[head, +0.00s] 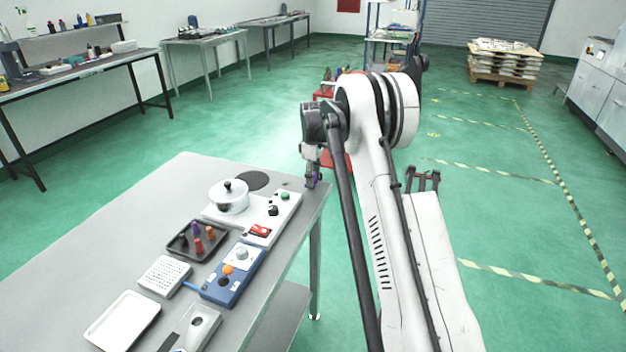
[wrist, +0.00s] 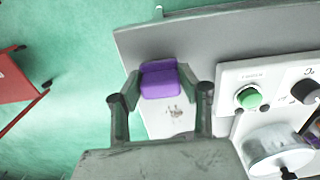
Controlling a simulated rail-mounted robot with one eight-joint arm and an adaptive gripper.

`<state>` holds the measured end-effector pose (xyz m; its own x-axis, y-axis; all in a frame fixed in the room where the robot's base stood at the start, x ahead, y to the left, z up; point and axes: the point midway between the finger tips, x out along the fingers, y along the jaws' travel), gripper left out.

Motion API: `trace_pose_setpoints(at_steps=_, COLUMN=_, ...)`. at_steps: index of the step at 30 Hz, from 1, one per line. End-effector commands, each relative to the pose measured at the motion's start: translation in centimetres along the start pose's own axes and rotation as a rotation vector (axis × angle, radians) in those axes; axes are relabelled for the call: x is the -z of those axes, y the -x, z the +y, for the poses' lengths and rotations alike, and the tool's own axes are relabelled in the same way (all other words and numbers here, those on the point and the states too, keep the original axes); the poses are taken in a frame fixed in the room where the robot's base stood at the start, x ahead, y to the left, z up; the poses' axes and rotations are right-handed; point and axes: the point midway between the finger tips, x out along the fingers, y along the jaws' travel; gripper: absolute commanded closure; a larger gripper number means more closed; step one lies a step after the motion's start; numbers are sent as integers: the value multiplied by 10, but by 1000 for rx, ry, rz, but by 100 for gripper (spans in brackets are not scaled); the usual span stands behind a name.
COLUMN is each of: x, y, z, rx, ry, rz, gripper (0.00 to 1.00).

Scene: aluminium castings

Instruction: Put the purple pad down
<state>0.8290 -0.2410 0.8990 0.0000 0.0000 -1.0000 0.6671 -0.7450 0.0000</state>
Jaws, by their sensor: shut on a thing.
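The purple pad (wrist: 161,80) is between the two fingers of my gripper (wrist: 159,88) in the wrist view, and the fingers are shut on it. A pale patch with small brownish marks (wrist: 175,112) shows just below the pad in the wrist view.
A white panel (head: 285,208) with a green knob (wrist: 248,97) and a black knob (wrist: 306,91) lies beside my gripper. A white lidded pot (head: 229,199) and a dark disc (head: 252,180) are near. A red cart (wrist: 18,88) stands beyond the table edge.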

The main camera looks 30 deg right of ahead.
Motion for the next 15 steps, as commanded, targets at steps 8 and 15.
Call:
trace_pose_setpoints(at_steps=8, x=0, y=-10, z=0, rx=0, ry=0, rz=0, gripper=89)
trace_pose_setpoints(at_steps=15, x=0, y=-14, z=0, rx=0, ry=0, rz=0, gripper=60)
